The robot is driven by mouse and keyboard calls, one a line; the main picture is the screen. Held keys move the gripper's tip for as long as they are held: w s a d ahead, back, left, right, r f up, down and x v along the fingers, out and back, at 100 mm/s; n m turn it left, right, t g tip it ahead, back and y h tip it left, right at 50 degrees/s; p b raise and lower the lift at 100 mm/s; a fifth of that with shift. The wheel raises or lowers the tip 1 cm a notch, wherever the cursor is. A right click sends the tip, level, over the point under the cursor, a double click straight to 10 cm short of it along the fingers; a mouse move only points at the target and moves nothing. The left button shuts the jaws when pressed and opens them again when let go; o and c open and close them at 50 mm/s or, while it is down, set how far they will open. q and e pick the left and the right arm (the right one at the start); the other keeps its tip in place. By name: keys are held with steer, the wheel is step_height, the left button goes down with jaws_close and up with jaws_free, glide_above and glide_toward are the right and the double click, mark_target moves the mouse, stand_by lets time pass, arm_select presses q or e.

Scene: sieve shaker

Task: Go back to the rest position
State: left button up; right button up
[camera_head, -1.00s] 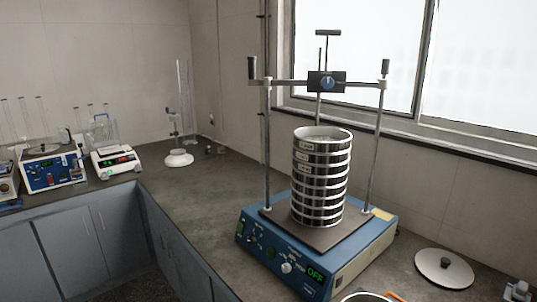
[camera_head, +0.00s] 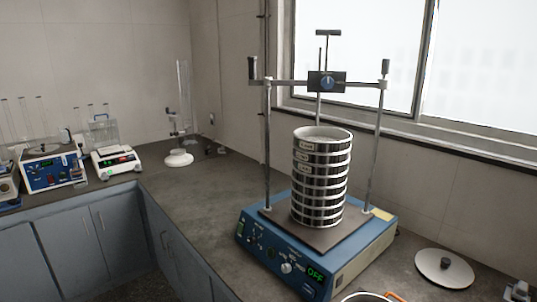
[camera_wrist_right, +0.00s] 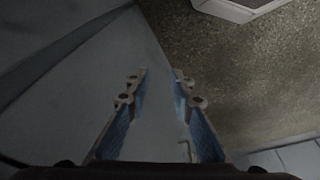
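My right gripper (camera_wrist_right: 160,80) shows in the right wrist view with its two blue-padded fingers apart and nothing between them. Behind it are a plain grey surface on the left and a speckled brownish surface on the right. Neither of my grippers shows in the head view. In the head view the sieve shaker (camera_head: 345,262) stands on the counter with its display reading OFF. A stack of several sieves (camera_head: 320,180) stands upright on its plate, below the clamp bar (camera_head: 355,84).
A round lid (camera_head: 444,268) with a dark knob lies on the counter (camera_head: 215,190) right of the shaker. Part of a white round rim (camera_head: 365,297) shows at the bottom edge. A balance (camera_head: 117,161) and a blue instrument (camera_head: 55,171) stand at the left. Counter left of the shaker is clear.

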steer(key=s+d+f+g, duration=0.1)
steer(key=s+d+f, duration=0.2)
steer(key=s+f, duration=1.6)
step_height(320, 180, down, 3)
steer(key=shift+s+d+f+g, duration=0.1)
steer(key=shift+s+d+g, duration=0.1)
steer(key=shift+g, duration=0.1)
